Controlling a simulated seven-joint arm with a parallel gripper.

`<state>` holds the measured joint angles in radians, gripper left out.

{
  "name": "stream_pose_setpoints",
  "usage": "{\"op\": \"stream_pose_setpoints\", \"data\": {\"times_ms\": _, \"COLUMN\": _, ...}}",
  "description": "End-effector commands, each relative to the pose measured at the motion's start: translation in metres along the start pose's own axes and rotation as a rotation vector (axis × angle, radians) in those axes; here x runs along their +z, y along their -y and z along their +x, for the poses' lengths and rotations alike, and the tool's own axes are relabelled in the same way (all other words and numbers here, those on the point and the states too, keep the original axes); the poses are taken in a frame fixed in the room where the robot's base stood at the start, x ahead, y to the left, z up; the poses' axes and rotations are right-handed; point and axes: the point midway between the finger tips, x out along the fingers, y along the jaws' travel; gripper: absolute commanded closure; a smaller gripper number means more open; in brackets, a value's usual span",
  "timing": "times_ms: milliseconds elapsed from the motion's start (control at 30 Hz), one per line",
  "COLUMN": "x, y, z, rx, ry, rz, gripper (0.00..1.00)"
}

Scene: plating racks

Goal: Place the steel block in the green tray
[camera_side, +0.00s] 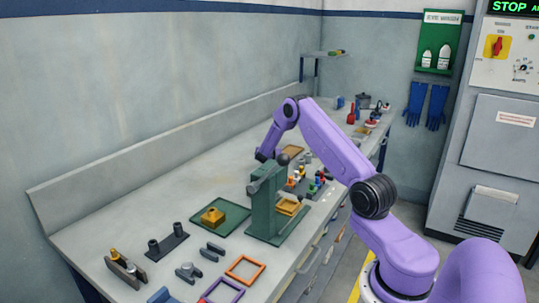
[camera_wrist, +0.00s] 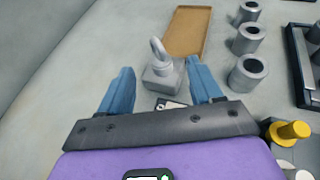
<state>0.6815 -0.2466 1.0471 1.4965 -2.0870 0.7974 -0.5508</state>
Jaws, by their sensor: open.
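In the wrist view a light grey metal block (camera_wrist: 163,76) with a ring on top stands on the bench; it looks like the steel block. My gripper (camera_wrist: 158,68) is open, its two blue fingers on either side of the block with gaps showing. In the side view my gripper (camera_side: 262,156) is low over the far part of the bench, behind the green press, and I cannot make out the block there. The green tray (camera_side: 237,212) lies on the near half of the bench and holds a brass-yellow block (camera_side: 212,217).
The green press (camera_side: 262,205) stands between my gripper and the green tray. A brown tray (camera_wrist: 188,32) and several grey cylinders (camera_wrist: 248,72) lie beyond and right of the block. A yellow-topped peg (camera_wrist: 290,131) is at right. Bench left of the block is clear.

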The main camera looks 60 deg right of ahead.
Motion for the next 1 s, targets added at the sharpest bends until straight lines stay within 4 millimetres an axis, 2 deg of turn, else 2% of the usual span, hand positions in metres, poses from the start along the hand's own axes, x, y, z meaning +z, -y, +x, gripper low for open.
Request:
{"op": "stream_pose_setpoints", "data": {"times_ms": 200, "x": 0.000, "y": 0.000, "z": -0.034, "rx": 0.001, "ry": -0.001, "rz": -0.002, "gripper": 0.35}}
{"op": "stream_pose_setpoints", "data": {"times_ms": 400, "x": 0.001, "y": -0.001, "z": -0.054, "rx": 0.001, "ry": 0.000, "rz": -0.001, "gripper": 0.35}}
{"op": "stream_pose_setpoints", "data": {"times_ms": 433, "x": 0.000, "y": -0.001, "z": -0.056, "rx": 0.001, "ry": 0.000, "rz": -0.001, "gripper": 0.39}}
{"op": "stream_pose_setpoints", "data": {"times_ms": 500, "x": 0.000, "y": 0.000, "z": -0.058, "rx": 0.001, "ry": 0.000, "rz": -0.001, "gripper": 0.58}}
{"op": "stream_pose_setpoints", "data": {"times_ms": 1000, "x": 0.001, "y": 0.000, "z": -0.059, "rx": 0.000, "ry": 0.001, "rz": 0.000, "gripper": 0.58}}
